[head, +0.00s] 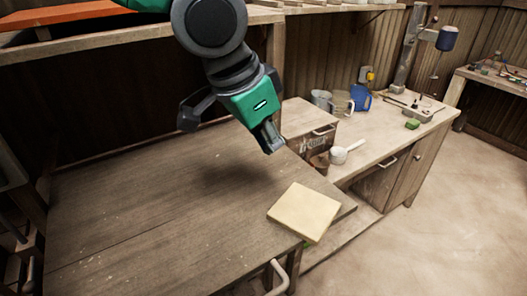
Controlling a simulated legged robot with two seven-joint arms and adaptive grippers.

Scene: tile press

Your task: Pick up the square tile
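The square tile (304,212) is pale yellow and lies flat on the wooden workbench, close to its right front corner. One tile corner reaches the bench edge; I cannot tell if it overhangs. My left gripper (230,136), dark with a green housing, hangs above the bench, up and left of the tile. Its fingers are spread apart with nothing between them. It is apart from the tile. My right gripper is not in view.
The workbench top (130,215) is otherwise bare. A metal handle (277,274) sticks out below its front edge. A lower counter to the right holds a blue jug (361,98), a white scoop (340,155) and a drill stand (408,50). A shelf runs above.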

